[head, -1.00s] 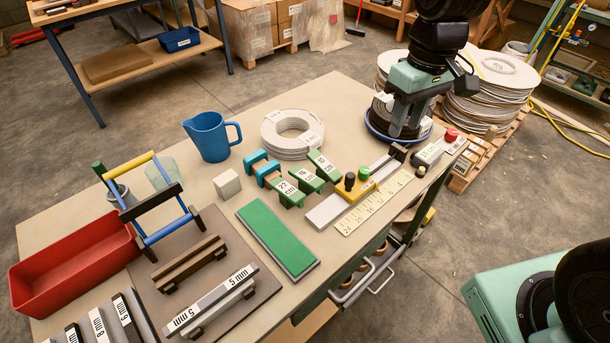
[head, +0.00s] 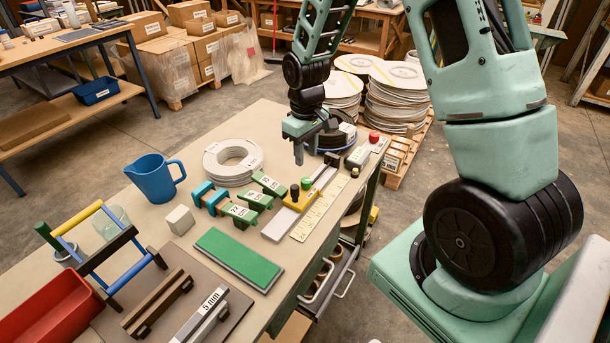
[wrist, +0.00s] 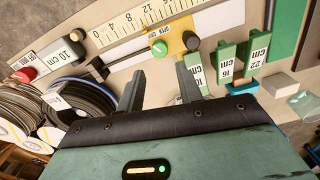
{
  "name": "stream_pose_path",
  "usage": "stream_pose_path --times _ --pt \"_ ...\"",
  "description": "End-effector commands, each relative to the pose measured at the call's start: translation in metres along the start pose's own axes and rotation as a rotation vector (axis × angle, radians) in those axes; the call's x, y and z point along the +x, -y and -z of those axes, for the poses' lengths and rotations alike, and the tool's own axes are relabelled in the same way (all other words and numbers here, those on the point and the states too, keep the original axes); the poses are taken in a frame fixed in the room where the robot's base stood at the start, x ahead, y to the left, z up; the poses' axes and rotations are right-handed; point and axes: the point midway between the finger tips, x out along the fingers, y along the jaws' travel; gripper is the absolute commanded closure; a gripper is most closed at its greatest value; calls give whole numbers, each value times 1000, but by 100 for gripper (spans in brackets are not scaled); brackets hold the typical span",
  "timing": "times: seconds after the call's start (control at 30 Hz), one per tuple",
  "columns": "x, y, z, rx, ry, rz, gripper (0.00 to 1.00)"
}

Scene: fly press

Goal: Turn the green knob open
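The green knob (head: 306,183) is on a yellow block (head: 300,201) on a grey rail, near the table's right edge. A black knob (head: 295,191) stands beside it. In the wrist view, the green knob (wrist: 159,49) lies just beyond my fingertips, roughly centred between them, with a white strip marked "OPEN" next to it. My gripper (wrist: 160,72) is open, with nothing between its fingers. In the head view, my gripper (head: 299,154) hangs pointing down, behind and above the knob. The knob's exact setting is too small to read.
A yellow ruler (head: 322,212) lies along the rail's right side. Green gauge blocks (head: 240,214) stand to the left. A grey block with a red button (head: 374,137) and black cable coils (wrist: 75,100) are close by. A white coil (head: 232,180) and blue jug (head: 155,180) stand farther left.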

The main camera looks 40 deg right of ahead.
Motion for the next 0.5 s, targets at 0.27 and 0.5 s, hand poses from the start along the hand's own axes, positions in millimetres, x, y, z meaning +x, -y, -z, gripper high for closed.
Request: stream_pose_path --times 0.27,0.5 --pt "56 0 -1 -1 4 1 64" --pt "80 0 0 -1 0 0 64"
